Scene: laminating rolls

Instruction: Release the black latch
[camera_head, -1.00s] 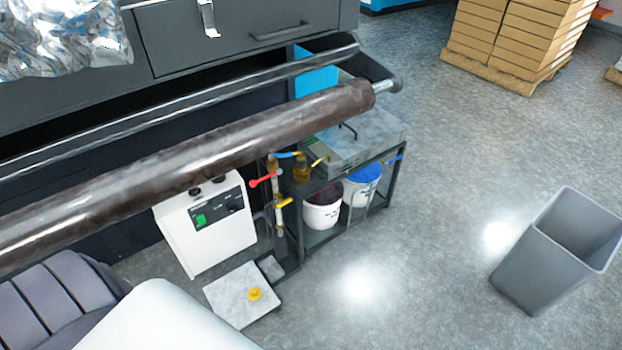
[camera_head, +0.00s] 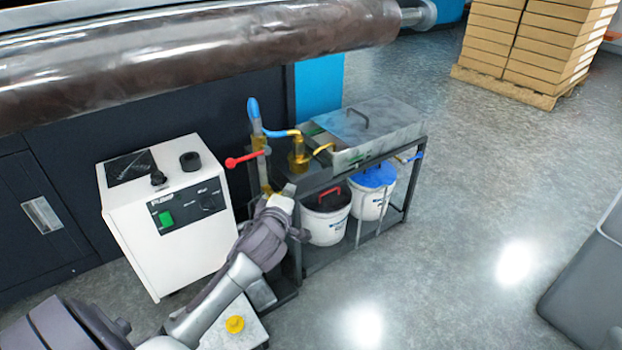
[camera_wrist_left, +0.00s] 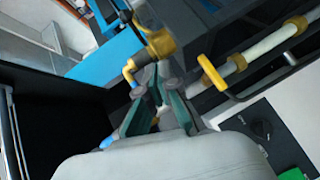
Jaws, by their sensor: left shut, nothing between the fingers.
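I cannot pick out a black latch for certain in either view. A dark roll (camera_head: 200,50) spans the top of the head view in front of the dark machine. My left gripper (camera_head: 285,198) reaches to the pipework beside the white pump box; its fingertips are small and partly hidden there. In the left wrist view the two green-sided fingers (camera_wrist_left: 154,92) are shut with nothing between them, close to a yellow pipe fitting (camera_wrist_left: 158,44); I cannot tell whether they touch it. My right gripper is in neither view.
The white pump box (camera_head: 168,212) stands left of my arm. A red valve lever (camera_head: 245,158) and a blue one (camera_head: 254,108) stick out by the gripper. A metal rack with a lidded tray (camera_head: 375,125) holds two buckets (camera_head: 326,222).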

